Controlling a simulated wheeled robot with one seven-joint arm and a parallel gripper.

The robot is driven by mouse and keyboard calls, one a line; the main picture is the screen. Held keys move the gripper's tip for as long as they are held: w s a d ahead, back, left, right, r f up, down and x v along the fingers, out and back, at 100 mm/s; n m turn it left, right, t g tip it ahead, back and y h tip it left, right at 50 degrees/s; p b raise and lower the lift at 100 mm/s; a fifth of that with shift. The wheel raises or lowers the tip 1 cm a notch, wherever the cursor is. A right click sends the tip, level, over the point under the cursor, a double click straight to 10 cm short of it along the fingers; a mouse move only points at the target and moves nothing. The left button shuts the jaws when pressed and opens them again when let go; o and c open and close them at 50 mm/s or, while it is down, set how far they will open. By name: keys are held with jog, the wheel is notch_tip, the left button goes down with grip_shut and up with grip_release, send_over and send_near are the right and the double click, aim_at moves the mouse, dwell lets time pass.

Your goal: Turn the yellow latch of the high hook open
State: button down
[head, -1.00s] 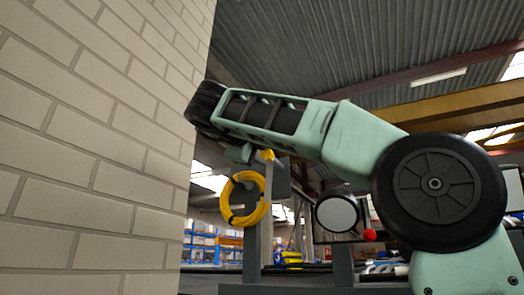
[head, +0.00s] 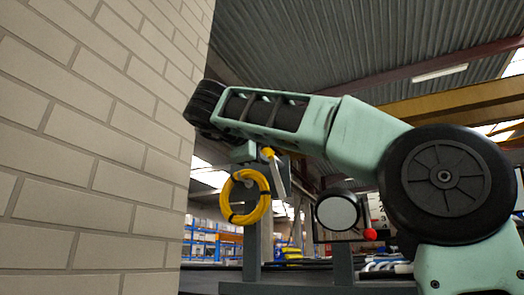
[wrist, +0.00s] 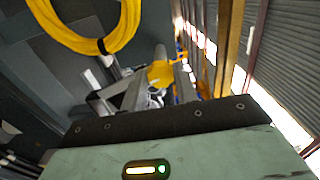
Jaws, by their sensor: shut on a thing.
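The yellow latch (head: 268,153) shows as a small yellow piece just above and right of the coil in the head view. In the wrist view the yellow latch (wrist: 160,74) sits between the grey metal fingers of my gripper (wrist: 157,92). My gripper (head: 277,170) is shut on it, under the front end of my arm in the head view. A yellow coil (head: 262,205) with black ties hangs at the hook, beside my gripper; the coil (wrist: 84,42) also shows at upper left in the wrist view. The hook itself is mostly hidden.
A pale brick wall (head: 90,150) fills the left, close to my arm. A grey post (head: 251,250) stands below the coil. A round white-faced part (head: 337,213) and a red ball (head: 370,234) are to the right.

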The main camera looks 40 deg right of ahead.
jog(key=c, duration=1.1)
grip_release()
jog(key=shift+o, duration=0.2)
jog(key=shift+a, duration=0.15)
jog(key=b+v, duration=0.3)
jog(key=v, duration=1.4)
jog(key=shift+b, duration=0.35)
jog(key=shift+s, duration=0.15)
